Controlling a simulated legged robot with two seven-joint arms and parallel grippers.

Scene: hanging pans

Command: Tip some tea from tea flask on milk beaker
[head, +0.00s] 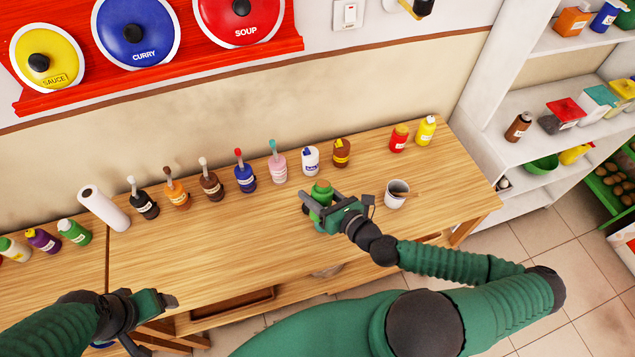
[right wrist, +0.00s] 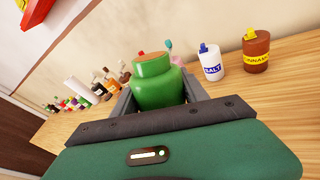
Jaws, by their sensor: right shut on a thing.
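A green flask (head: 322,188) with a brown top, which looks like the tea flask, is between the fingers of my right gripper (head: 316,203). In the right wrist view the same flask (right wrist: 158,85) is upright, with the gripper shut around its body. Its base is hidden, so I cannot tell if it touches the table.
A row of bottles with coloured tops lines the back of the wooden table (head: 230,240), with a salt container (head: 310,160) and a brown container (head: 342,153) behind the flask. A white paper roll (head: 103,208) lies at left. Shelves (head: 510,110) stand at right. The table's middle is clear.

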